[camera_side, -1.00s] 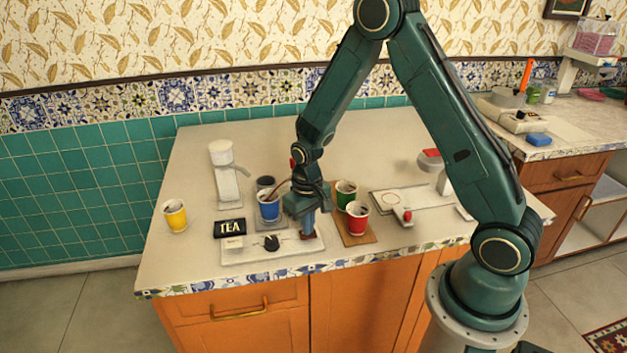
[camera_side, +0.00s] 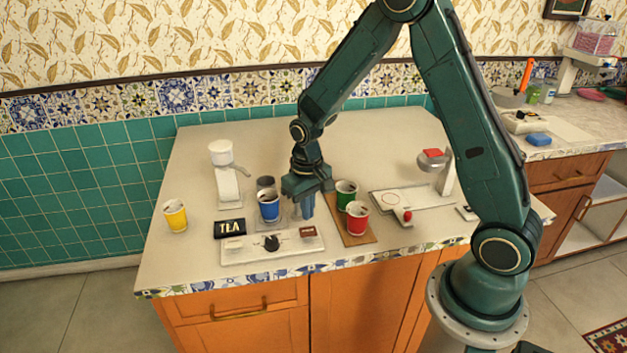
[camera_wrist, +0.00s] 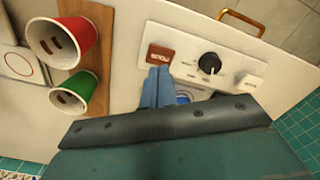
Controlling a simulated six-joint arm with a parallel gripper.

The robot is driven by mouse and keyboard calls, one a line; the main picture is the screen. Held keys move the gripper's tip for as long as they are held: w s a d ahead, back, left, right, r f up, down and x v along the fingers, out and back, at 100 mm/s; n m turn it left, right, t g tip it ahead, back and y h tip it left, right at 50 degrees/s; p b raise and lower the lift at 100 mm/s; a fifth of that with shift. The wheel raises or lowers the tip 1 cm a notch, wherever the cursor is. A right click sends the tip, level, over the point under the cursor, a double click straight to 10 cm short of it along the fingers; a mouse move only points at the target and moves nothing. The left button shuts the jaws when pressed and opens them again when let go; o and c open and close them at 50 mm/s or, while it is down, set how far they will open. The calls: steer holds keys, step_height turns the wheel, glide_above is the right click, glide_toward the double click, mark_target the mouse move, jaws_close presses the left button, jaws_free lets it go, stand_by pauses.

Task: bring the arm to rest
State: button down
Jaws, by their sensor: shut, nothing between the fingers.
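My gripper (camera_side: 308,208) is shut and empty, its blue fingers pointing down between the blue cup (camera_side: 269,207) and the green cup (camera_side: 346,194). It hangs behind the white control panel (camera_side: 256,252), which has a brown button (camera_side: 307,232), a black knob (camera_side: 271,243) and a white button. In the wrist view the closed fingertips (camera_wrist: 157,75) show just below the brown button (camera_wrist: 160,53); whether they touch anything is hard to tell, but in the side view they look apart from the button.
Red (camera_side: 357,218) and green cups stand on a brown board (camera_side: 357,239) to the right. A yellow cup (camera_side: 175,216), a TEA sign (camera_side: 230,228) and a white dispenser (camera_side: 225,177) are to the left. A white device with a red top (camera_side: 432,153) stands further right. The counter's back is clear.

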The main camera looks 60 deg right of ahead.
steer(key=shift+r, duration=0.1)
steer(key=s+a+r+n+t, duration=0.1)
steer(key=s+a+r+t, duration=0.1)
steer(key=s+r, duration=0.6)
steer(key=s+a+r+n+t, duration=0.15)
steer(key=s+r, duration=0.25)
steer(key=r, duration=0.8)
steer(key=s+a+r+t, duration=0.1)
steer(key=s+r+t, duration=0.1)
steer(key=s, duration=0.7)
steer(key=shift+a+r, duration=0.4)
steer(key=shift+r, duration=0.25)
